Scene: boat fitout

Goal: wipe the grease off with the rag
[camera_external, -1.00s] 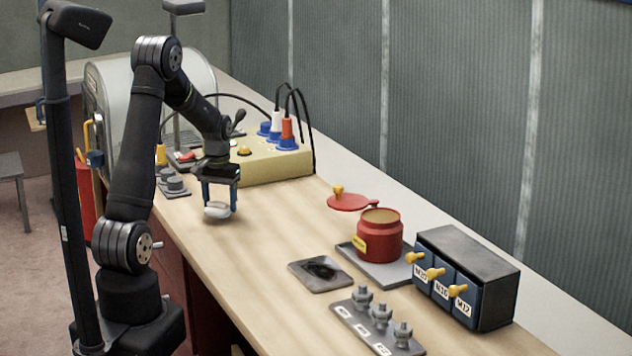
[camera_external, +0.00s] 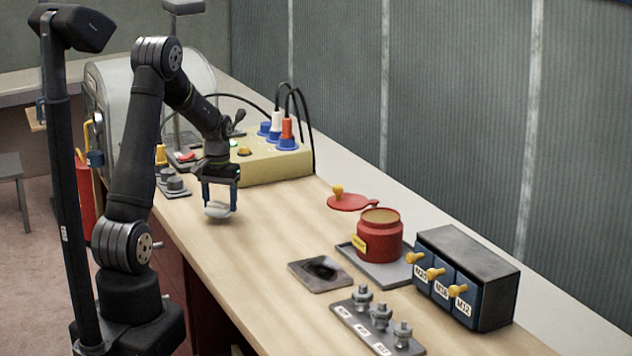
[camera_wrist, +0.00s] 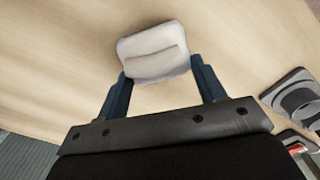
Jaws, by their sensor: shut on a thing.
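The rag is a small white pad (camera_external: 218,210), held between the blue fingers of my gripper (camera_external: 220,200), low over the left part of the bench. In the wrist view the rag (camera_wrist: 155,53) sits between the fingertips of my gripper (camera_wrist: 160,75), with a raised ridge across it. I cannot tell whether it touches the bench top. A dark grease smear (camera_external: 320,268) lies on a square grey plate (camera_external: 335,285) near the bench's front edge, to the right of my gripper and apart from it.
A red pot (camera_external: 379,236) stands on a grey tray (camera_external: 395,275) behind the plate, its red lid (camera_external: 347,202) beside it. A bolt rack (camera_external: 365,328) and a drawer box (camera_external: 470,275) are at right. A yellow panel (camera_external: 275,165) with plugs stands behind my gripper. Bench between gripper and plate is clear.

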